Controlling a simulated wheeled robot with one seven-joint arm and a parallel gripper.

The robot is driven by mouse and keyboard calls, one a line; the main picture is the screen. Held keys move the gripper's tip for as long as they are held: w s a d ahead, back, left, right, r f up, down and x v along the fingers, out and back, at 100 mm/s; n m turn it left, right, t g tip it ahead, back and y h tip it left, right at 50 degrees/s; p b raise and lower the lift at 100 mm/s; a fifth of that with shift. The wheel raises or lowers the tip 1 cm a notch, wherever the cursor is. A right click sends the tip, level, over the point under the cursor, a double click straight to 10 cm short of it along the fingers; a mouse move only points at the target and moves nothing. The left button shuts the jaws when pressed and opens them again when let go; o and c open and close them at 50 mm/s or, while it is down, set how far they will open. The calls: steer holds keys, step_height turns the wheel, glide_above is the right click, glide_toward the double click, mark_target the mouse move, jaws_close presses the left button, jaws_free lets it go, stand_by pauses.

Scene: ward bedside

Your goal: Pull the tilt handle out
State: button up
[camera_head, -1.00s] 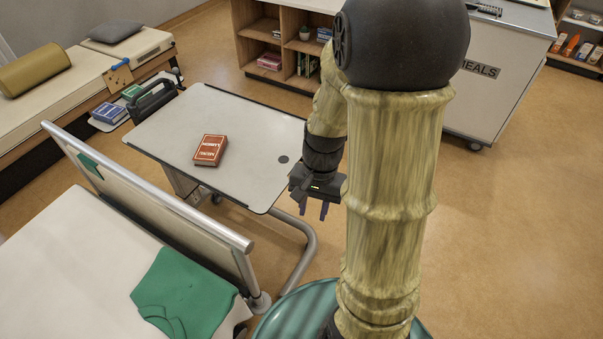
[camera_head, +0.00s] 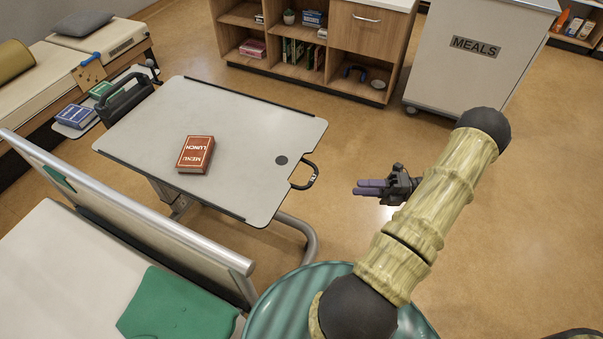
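The tilt handle (camera_head: 306,178) is a black loop at the right edge of the grey overbed table (camera_head: 240,112), near a dark round spot on the top. My gripper (camera_head: 357,187) is to the right of the handle, apart from it, over the floor in the picture. Its two purple fingers point left toward the handle. They show as two separate bars with a gap and nothing between them. Their exact height relative to the handle is hard to tell.
A red menu book (camera_head: 196,154) lies on the tabletop. A bed with a rail (camera_head: 135,215) and green cloth (camera_head: 178,305) is at lower left. A wooden shelf unit (camera_head: 300,50) and a meals cart (camera_head: 470,75) stand behind. The floor right of the table is clear.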

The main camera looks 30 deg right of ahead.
steer(key=shift+s+d+f+m+t, duration=0.1)
steer(key=shift+d+f+m+t, duration=0.15)
steer(key=shift+d+m+t, duration=0.5)
steer(key=shift+a, duration=0.1)
steer(key=x, duration=1.7)
steer(key=shift+a, duration=0.1)
jaws_close()
